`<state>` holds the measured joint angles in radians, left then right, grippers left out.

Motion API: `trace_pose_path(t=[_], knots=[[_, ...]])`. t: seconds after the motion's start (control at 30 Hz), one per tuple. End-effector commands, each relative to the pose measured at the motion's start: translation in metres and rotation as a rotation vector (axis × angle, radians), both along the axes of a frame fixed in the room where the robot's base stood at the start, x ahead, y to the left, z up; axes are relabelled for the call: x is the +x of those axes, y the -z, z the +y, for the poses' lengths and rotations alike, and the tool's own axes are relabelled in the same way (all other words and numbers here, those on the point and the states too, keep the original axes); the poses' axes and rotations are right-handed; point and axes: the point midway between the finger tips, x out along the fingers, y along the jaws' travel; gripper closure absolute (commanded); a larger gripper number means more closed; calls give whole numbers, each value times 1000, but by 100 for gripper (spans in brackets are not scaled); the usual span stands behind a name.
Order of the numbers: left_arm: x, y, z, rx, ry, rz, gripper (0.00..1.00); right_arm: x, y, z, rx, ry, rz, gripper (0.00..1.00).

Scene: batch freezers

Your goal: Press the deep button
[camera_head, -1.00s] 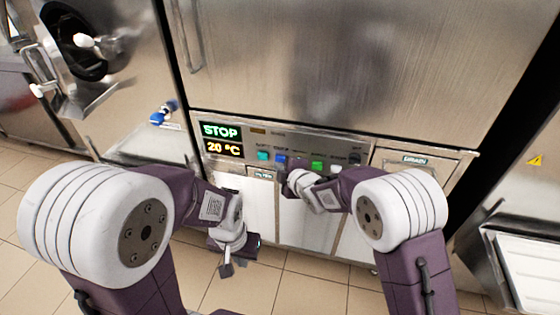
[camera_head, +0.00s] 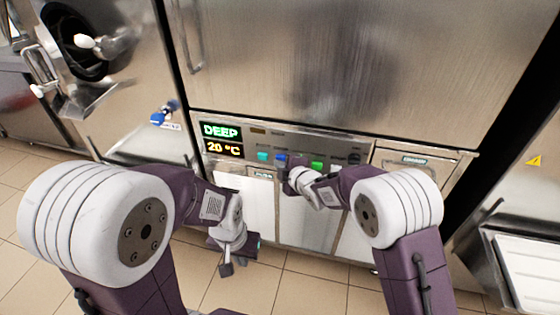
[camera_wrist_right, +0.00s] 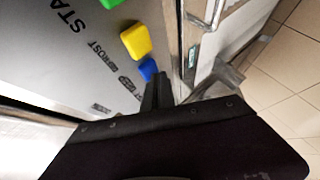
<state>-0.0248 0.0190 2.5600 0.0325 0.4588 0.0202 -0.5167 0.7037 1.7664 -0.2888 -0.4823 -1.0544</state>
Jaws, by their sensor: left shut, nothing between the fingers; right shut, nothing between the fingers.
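The freezer's control panel (camera_head: 335,152) carries a row of coloured buttons. Its upper display (camera_head: 221,131) reads DEEP in green. The blue button (camera_head: 281,159) sits between a teal button (camera_head: 263,156) and my right gripper (camera_head: 288,180). In the right wrist view, the shut tips of my right gripper (camera_wrist_right: 157,84) are right at the blue button (camera_wrist_right: 148,68); I cannot tell whether they touch it. Yellow (camera_wrist_right: 136,41) and green (camera_wrist_right: 111,3) buttons lie beyond it. My left gripper (camera_head: 226,269) is shut and empty, hanging low in front of the freezer.
A lower display (camera_head: 222,149) reads 20 °C. A green button (camera_head: 317,165) is right of my right gripper. A machine with a round opening (camera_head: 75,45) and a blue-handled tap (camera_head: 163,115) stands at the left. A white tray (camera_head: 530,262) is at the right. Tiled floor lies below.

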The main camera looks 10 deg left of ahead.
Motion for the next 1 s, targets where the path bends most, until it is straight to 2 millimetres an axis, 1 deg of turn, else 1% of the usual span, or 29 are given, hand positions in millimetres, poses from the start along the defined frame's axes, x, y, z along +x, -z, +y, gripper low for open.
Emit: trace_pose_path(t=[0.23, 0.5, 0.83, 1.0], knots=[[0, 3, 0, 0, 0, 0, 100, -2, 1, 0, 1, 0, 1, 100], [0, 15, 0, 0, 0, 0, 100, -16, 2, 0, 0, 0, -1, 100], [0, 15, 0, 0, 0, 0, 100, -19, 1, 0, 1, 0, 1, 100], [0, 27, 0, 0, 0, 0, 100, -33, 3, 1, 1, -1, -1, 100]])
